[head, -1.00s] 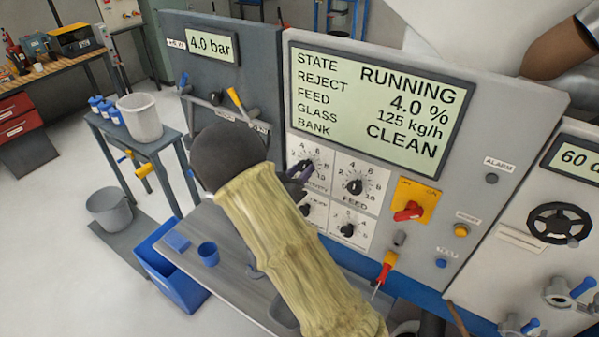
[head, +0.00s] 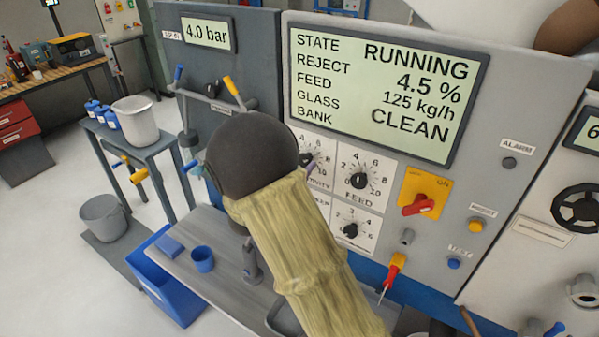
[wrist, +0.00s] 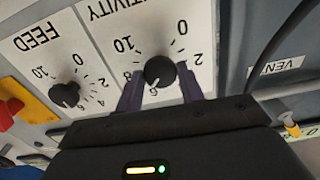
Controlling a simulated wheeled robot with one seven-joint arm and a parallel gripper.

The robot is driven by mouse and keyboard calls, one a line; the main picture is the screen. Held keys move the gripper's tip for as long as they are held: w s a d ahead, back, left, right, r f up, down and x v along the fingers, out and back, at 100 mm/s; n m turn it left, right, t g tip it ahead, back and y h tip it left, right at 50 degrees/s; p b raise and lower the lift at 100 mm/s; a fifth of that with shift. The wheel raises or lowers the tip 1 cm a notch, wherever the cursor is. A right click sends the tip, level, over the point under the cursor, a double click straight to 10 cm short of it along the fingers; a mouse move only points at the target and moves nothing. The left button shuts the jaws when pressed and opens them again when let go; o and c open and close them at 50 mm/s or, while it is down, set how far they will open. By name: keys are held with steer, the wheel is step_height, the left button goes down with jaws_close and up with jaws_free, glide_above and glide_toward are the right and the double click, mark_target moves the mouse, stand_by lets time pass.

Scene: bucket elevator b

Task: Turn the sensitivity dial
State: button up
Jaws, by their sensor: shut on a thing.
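The sensitivity dial (wrist: 160,71) is a black round knob on a white scale plate, seen upside down in the wrist view. My gripper (wrist: 160,88) has its two purple fingers on either side of this knob and is shut on it. The knob's white mark points down and slightly left, toward the gripper. The lower scale numbers are partly covered by the fingers. In the head view the dial (head: 305,159) shows only in part beside my dark wrist. The panel screen (head: 385,85) reads REJECT 4.5 %, FEED 125 kg/h, RUNNING, CLEAN.
The feed dial (head: 359,181) is right of the sensitivity dial, with another dial (head: 350,230) below it. A red switch on a yellow plate (head: 419,195) is farther right. A vent lever with a yellow tip (wrist: 291,129) is close to the gripper's right side.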

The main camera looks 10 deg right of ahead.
steer(key=o, duration=1)
steer(key=b+v, duration=0.5)
steer(key=v, duration=1.2)
steer(key=shift+a, duration=0.2)
steer(key=shift+s+r, duration=0.1)
steer(key=shift+s, duration=0.05)
